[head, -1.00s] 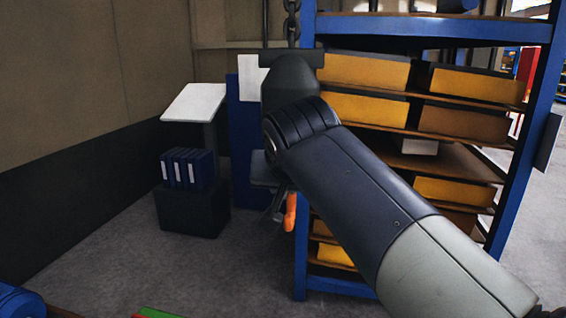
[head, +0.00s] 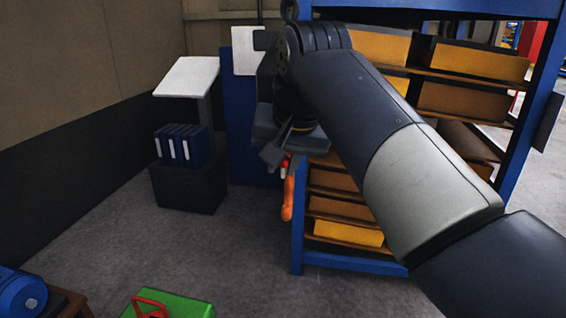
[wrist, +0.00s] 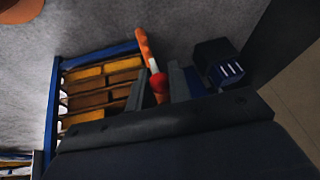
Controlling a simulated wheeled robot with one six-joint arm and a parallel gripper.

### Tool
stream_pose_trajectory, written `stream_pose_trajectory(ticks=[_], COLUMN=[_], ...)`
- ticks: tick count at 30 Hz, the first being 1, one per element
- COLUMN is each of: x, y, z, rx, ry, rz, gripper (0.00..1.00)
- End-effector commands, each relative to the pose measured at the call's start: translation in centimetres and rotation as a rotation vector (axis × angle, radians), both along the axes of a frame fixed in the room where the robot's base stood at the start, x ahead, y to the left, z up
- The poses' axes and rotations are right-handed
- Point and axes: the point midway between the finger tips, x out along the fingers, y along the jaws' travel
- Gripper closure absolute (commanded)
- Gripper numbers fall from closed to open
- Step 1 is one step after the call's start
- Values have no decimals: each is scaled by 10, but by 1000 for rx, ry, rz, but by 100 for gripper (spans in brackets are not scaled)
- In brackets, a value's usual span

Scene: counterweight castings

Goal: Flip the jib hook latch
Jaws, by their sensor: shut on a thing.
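My gripper (head: 286,146) shows below my wrist in the head view, pointing down in front of the blue rack post. In the wrist view my gripper (wrist: 159,88) is shut with its two grey fingers on either side of the red end of an orange piece (wrist: 146,48). A white band separates the red end from the orange length, which reaches past the fingertips. In the head view the orange piece (head: 288,198) hangs below the fingers. I cannot tell whether it is the latch or a separate tool. A chain (head: 290,8) hangs above; my arm hides what is below it.
A blue rack (head: 298,250) with yellow and brown bins stands behind and right of my gripper. Left are a white slanted board (head: 187,76) and blue binders (head: 182,146) on a dark box (head: 188,187). A green box (head: 185,306) stands in front.

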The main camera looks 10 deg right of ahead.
Motion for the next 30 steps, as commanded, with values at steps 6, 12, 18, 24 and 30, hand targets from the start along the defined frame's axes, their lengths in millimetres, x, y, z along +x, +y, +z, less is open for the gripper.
stream_pose_trajectory(ticks=[6, 12, 18, 24, 30], x=[0, 0, 0, 0, -7], y=[0, 0, 0, 0, -2], z=[0, 0, 0, 0, 15], rx=[1, 1, 0, 0, 1], ry=[2, 2, 1, 0, -2], rz=[1, 1, 0, 0, 0], gripper=[100, 75, 61, 61, 61])
